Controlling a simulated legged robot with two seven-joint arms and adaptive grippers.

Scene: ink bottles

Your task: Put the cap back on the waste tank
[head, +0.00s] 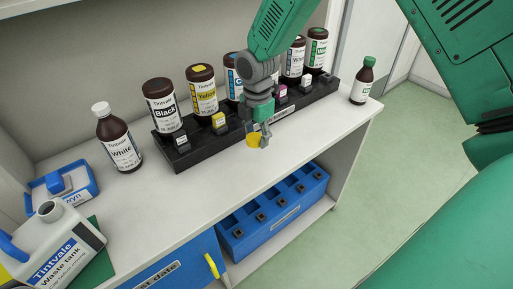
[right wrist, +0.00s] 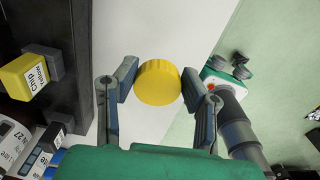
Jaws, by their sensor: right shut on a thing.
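The waste tank (head: 28,246) is a pale jug with a blue handle at the lower left of the head view, on a green mat (head: 98,268). Its neck (head: 50,208) is open and uncapped. My right gripper (head: 261,139) is shut on a yellow ribbed cap (head: 253,139), above the bench's front edge and far to the right of the tank. In the right wrist view the cap (right wrist: 158,83) sits between the two fingers. My left gripper is not in view.
A black rack (head: 200,146) holds several ink bottles behind my right gripper. A white-capped bottle (head: 118,140) and a blue tray (head: 82,180) stand between rack and tank. A green-capped bottle (head: 363,82) stands at right. A blue crate (head: 272,215) sits on the lower shelf.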

